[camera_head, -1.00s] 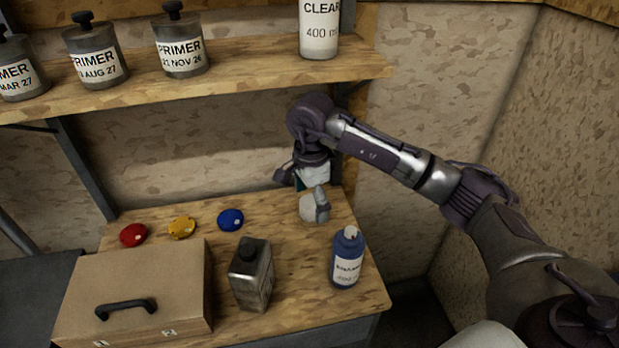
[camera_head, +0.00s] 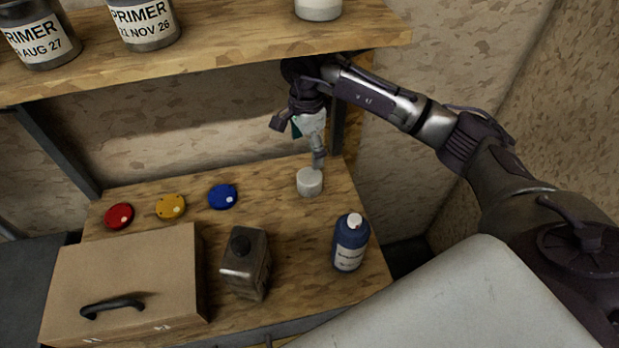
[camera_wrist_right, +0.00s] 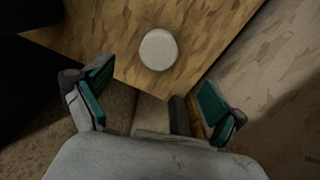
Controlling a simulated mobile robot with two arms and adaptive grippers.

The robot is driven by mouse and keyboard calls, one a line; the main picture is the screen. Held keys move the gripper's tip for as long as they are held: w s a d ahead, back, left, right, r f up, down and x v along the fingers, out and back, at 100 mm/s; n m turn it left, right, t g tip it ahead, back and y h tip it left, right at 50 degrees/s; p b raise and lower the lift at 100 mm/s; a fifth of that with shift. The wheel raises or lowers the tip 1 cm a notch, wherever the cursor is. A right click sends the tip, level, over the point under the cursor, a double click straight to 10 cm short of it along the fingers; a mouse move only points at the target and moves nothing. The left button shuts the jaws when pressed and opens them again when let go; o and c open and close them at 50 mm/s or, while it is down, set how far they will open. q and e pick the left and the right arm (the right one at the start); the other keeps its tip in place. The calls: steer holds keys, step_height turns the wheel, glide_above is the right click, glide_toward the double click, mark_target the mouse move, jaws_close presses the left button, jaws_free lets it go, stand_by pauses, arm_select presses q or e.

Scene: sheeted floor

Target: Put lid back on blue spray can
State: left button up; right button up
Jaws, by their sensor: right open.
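The blue spray can (camera_head: 350,256) stands upright near the bench's right front edge, with a pale nozzle on top and a white label. A round, off-white lid (camera_head: 310,183) sits on the bench behind the can. It also shows in the right wrist view (camera_wrist_right: 158,49), ahead of the fingers. My right gripper (camera_head: 316,160) is open and empty, just behind and above the lid in the head view. In the wrist view its two teal-padded fingers (camera_wrist_right: 155,92) are wide apart, with nothing between them. My left gripper is not in view.
A dark square-sided can (camera_head: 246,264) stands left of the blue can. A brown case (camera_head: 125,275) lies at the front left. Red (camera_head: 119,216), yellow (camera_head: 171,206) and blue (camera_head: 223,196) discs lie along the back. A shelf (camera_head: 220,52) overhangs the bench.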

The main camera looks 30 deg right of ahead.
steer(key=p, duration=0.1)
glide_above(308, 176)
step_height(308, 176, down, 4)
steer(key=shift+a+f, duration=0.1)
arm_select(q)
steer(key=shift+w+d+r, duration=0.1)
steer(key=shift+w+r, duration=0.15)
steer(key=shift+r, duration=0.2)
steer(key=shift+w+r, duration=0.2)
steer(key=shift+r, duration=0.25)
arm_select(e)
steer(key=shift+f, duration=0.5)
steer(key=shift+f+p, duration=0.2)
steer(key=shift+p, duration=0.2)
step_height(308, 176, down, 4)
steer(key=shift+r+p, duration=0.2)
steer(key=shift+p, duration=0.7)
steer(key=shift+f, duration=0.6)
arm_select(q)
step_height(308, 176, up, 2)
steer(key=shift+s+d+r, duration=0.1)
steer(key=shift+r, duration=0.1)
arm_select(e)
steer(key=c, duration=0.9)
